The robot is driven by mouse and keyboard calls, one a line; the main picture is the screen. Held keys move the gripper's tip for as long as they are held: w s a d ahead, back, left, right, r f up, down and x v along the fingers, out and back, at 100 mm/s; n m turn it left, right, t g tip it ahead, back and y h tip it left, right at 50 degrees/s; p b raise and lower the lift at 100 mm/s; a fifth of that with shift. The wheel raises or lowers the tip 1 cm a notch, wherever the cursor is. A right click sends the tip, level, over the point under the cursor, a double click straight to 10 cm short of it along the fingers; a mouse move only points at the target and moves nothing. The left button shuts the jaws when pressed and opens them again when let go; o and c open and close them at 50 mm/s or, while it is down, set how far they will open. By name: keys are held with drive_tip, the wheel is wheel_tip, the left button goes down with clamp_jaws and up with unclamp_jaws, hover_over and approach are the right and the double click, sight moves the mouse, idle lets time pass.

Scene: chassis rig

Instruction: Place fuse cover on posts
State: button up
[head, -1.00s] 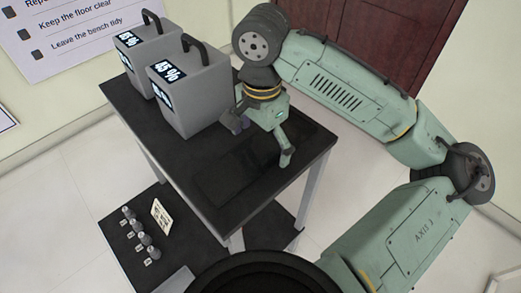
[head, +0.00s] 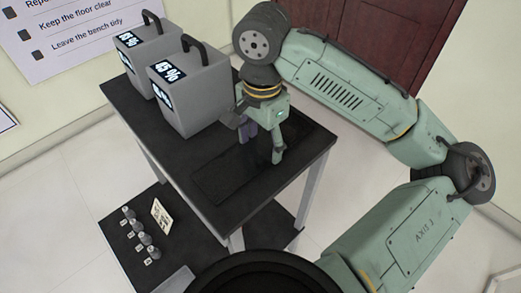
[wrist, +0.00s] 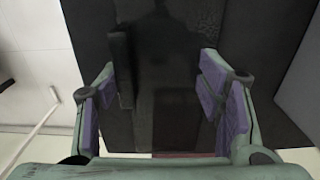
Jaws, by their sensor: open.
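A flat, dark, glossy rectangular panel (head: 225,178), which looks like the fuse cover, lies on the black table top. It is hard to tell from the table. In the wrist view a smoky dark surface (wrist: 165,105) with a black bar (wrist: 121,65) shows between and beyond the fingers. My gripper (head: 261,149) is open and empty, pointing down over the panel's right part. Both purple-padded fingers show in the wrist view (wrist: 162,90). Several grey posts (head: 145,239) stand on the lower shelf at the left, with small white labels beside them.
Two grey boxes with black handles and percent displays, one nearer (head: 190,100) and one behind (head: 140,55), stand on the table's (head: 305,150) back left. A small cream card (head: 161,215) stands by the posts on the lower shelf (head: 115,245). The table's front right is clear.

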drive_tip(key=shift+s+f, duration=0.1)
drive_tip(key=shift+f, duration=0.15)
clamp_jaws()
drive_tip(key=shift+a, duration=0.1)
idle(1.0)
